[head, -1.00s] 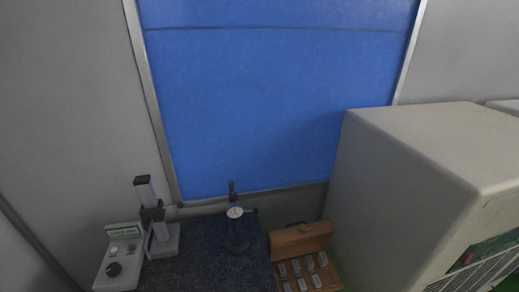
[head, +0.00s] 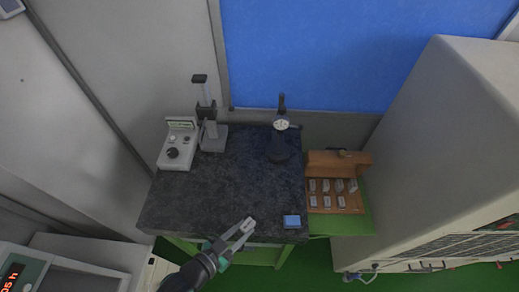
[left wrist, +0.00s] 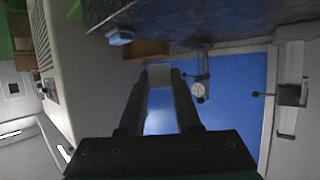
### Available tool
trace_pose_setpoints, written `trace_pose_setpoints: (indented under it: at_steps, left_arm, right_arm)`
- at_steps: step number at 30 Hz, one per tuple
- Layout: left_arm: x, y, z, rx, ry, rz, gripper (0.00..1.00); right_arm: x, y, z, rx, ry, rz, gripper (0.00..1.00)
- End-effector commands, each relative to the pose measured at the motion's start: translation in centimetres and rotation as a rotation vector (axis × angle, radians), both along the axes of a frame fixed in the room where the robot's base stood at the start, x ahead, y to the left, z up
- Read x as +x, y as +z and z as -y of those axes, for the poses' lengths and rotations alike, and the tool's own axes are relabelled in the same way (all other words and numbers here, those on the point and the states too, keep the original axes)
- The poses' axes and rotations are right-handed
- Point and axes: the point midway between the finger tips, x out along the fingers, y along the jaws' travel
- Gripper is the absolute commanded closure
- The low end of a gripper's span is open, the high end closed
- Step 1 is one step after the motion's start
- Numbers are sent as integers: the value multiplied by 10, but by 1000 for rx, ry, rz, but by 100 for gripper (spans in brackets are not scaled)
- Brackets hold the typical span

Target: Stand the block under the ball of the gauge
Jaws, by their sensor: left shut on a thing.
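My left gripper (head: 238,235) is shut on a small light-grey block (head: 248,224) above the front of the dark stone plate (head: 215,200). In the left wrist view the block (left wrist: 159,75) sits between the fingertips. A dial gauge (head: 281,124) stands on a dark round base at the back of the plate; its dial also shows in the left wrist view (left wrist: 198,89). A second gauge stand (head: 211,130), with an upright column and black arm, is at the back left. The ball is too small to make out on either. My right gripper is not in view.
A control box (head: 177,150) with a knob is at the plate's left. A blue piece (head: 291,222) lies at its front right corner. An open wooden case (head: 325,203) with several grey blocks stands right of the plate. The plate's middle is clear.

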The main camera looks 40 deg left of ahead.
Motion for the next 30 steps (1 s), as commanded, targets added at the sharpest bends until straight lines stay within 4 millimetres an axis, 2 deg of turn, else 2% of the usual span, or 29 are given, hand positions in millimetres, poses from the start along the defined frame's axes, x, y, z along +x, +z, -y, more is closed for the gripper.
trace_pose_setpoints:
  at_steps: [8,13,17,21,24,28,30]
  left_arm:
    - [-2,-4,0,1,21,0,100]
    - [-7,-7,-11,3,102,1,100]
    - [-19,2,-39,3,244,3,100]
    - [-45,23,-86,0,469,7,100]
    - [-64,39,-113,-3,590,8,100]
    - [-81,51,-130,-3,646,6,100]
    - [-85,46,-130,-1,646,1,100]
  right_arm:
    - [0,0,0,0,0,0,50]
    - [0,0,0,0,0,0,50]
    - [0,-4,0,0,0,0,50]
    - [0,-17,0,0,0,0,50]
    - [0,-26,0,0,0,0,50]
    - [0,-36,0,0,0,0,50]
    - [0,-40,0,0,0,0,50]
